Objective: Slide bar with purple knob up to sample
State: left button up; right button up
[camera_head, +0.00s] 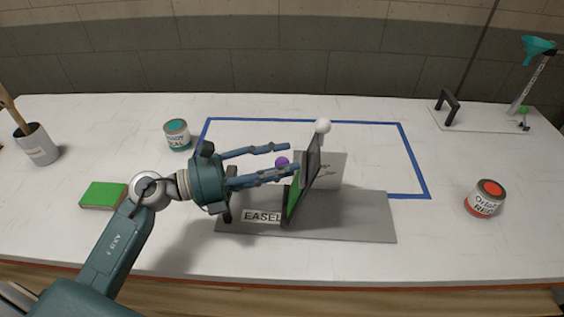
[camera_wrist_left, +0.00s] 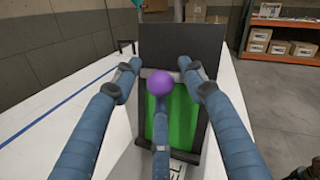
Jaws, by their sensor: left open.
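The purple knob (camera_head: 283,162) shows just beyond my left gripper's fingers in the head view. In the left wrist view the purple knob (camera_wrist_left: 160,82) sits in front of a light bar (camera_wrist_left: 149,73) that crosses the panel. Below the bar is a green sample (camera_wrist_left: 183,125), and above it a dark board (camera_wrist_left: 180,48). My left gripper (camera_head: 289,160) is open, with its fingers around the knob on either side; contact cannot be told. The green face also shows edge-on in the head view (camera_head: 293,196). My right gripper is not in view.
The easel stands on a grey base (camera_head: 350,222) labelled EASEL. A teal can (camera_head: 177,135), a red can (camera_head: 486,198) and a green block (camera_head: 103,195) stand apart. Blue tape (camera_head: 410,155) outlines a mostly clear area behind.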

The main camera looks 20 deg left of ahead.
pick_arm(q)
jog(key=v, duration=1.1)
jog(key=shift+s+a, duration=0.2)
jog(key=shift+a, duration=0.15)
